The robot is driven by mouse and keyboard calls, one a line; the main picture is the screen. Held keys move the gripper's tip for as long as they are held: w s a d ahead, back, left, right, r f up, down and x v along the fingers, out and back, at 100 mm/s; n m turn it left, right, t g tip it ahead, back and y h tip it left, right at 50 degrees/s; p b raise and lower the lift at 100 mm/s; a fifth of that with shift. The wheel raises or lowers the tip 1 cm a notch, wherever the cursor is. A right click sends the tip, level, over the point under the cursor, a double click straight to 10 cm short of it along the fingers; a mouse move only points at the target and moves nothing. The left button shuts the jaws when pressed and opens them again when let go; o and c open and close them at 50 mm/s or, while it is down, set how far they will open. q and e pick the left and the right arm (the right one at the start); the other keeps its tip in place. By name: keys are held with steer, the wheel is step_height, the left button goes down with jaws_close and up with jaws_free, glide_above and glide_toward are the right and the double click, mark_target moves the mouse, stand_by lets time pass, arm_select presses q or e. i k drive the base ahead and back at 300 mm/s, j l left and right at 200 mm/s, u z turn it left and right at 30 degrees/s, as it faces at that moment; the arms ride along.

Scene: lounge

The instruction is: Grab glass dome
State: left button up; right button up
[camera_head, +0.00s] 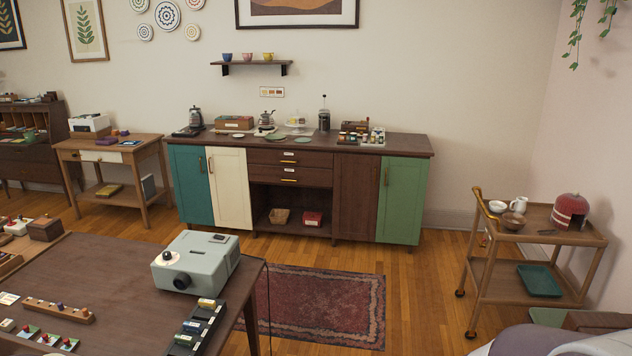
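I cannot clearly make out a glass dome. A small clear or pale shape (296,119) stands near the middle of the long sideboard (400,145), left of a tall dark press-like pot (324,118). It is too small and faint to tell whether it is the dome. Neither of my grippers shows in the head view.
A dark table (110,280) with a grey projector (196,262) fills the front left. A patterned rug (325,305) lies before the sideboard. A wooden trolley (535,240) stands at the right. Bare floor lies between the rug and the trolley.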

mark_target(294, 118)
steer(key=i+l+z, duration=0.3)
steer(key=i, duration=0.55)
steer(key=i+z, duration=0.25)
steer(key=i, duration=0.65)
steer(key=i+u, duration=0.1)
steer(key=i, duration=0.5)
steer(key=i+l+u, duration=0.1)
steer(key=i, duration=0.5)
steer(key=i+l+u, duration=0.1)
steer(key=i, duration=0.55)
steer(key=i+l+u, duration=0.1)
steer(key=i, duration=0.5)
steer(key=i+l+u, duration=0.3)
steer(key=i, duration=0.15)
steer(key=i+l+u, duration=0.35)
steer(key=i+j+z, duration=0.1)
steer(key=z, duration=0.35)
steer(key=i+j+z, duration=0.15)
steer(key=z, duration=0.35)
steer(key=i+j+z, duration=0.1)
steer(key=j+z, duration=0.15)
steer(key=z, duration=0.2)
